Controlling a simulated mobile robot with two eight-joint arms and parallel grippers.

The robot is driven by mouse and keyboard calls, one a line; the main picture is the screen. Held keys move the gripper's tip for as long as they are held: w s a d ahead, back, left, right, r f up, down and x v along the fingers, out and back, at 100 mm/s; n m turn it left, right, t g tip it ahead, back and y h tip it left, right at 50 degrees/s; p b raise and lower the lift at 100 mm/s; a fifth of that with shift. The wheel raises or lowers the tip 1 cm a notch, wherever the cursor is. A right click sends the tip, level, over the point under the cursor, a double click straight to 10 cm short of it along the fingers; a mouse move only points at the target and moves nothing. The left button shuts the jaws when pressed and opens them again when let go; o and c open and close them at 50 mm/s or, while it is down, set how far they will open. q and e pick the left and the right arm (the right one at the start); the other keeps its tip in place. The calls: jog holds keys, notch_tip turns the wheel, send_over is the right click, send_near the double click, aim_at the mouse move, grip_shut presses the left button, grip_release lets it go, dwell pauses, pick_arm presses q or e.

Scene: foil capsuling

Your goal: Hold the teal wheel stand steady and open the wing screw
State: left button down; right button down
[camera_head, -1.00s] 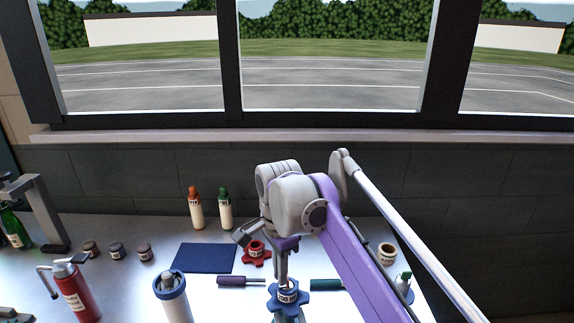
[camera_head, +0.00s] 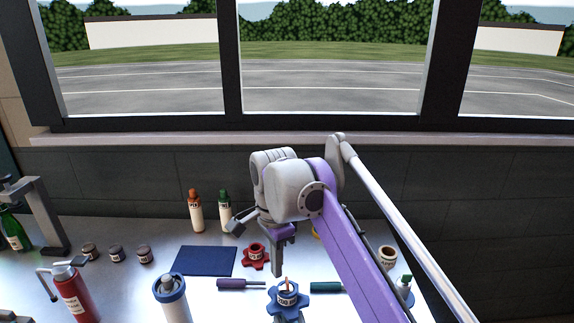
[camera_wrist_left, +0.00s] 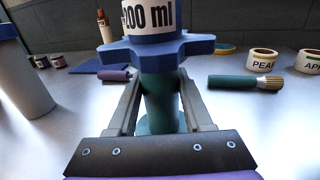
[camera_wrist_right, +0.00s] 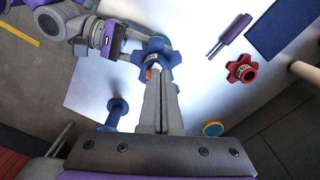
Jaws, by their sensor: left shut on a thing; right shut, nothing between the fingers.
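The teal wheel stand (camera_wrist_left: 158,100) stands upright in the left wrist view. It has a blue star-shaped wheel (camera_head: 290,301) on top and a white labelled collar (camera_wrist_left: 150,14) above that. My left gripper (camera_wrist_left: 160,92) is shut around the teal post below the wheel. In the right wrist view my left arm reaches the stand from the upper left. My right gripper (camera_wrist_right: 157,80) is shut and empty, its fingertips close by the blue wheel (camera_wrist_right: 156,55). A small upright orange piece (camera_head: 287,283) shows at the wheel's top; I cannot tell whether it is the wing screw.
A purple-handled tool (camera_head: 240,284) and a teal-handled tool (camera_head: 326,287) lie either side of the stand. A red star wheel (camera_head: 255,256) and a dark blue mat (camera_head: 205,261) are behind. A white-and-blue bottle (camera_head: 172,298) and a red bottle (camera_head: 75,294) stand left.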

aim_at(281, 287)
notch_tip(281, 287, up, 3)
jog(key=shift+r, duration=0.1)
dwell(0.3)
jog(key=shift+s+d+f, duration=0.1)
jog(key=shift+s+f, duration=0.25)
jog(key=shift+f, duration=0.65)
jog(key=shift+s+d+f, duration=0.15)
jog(key=shift+s+f, duration=0.2)
jog(key=shift+f, duration=0.65)
jog(key=shift+s+d+f, duration=0.1)
jog(key=shift+s+f, duration=0.25)
jog(key=shift+f, duration=0.65)
jog(key=shift+w+d, duration=0.4)
jog(key=shift+w, duration=0.15)
jog(key=shift+w+a, duration=0.3)
jog(key=shift+w, duration=0.25)
jog(key=shift+a, duration=0.15)
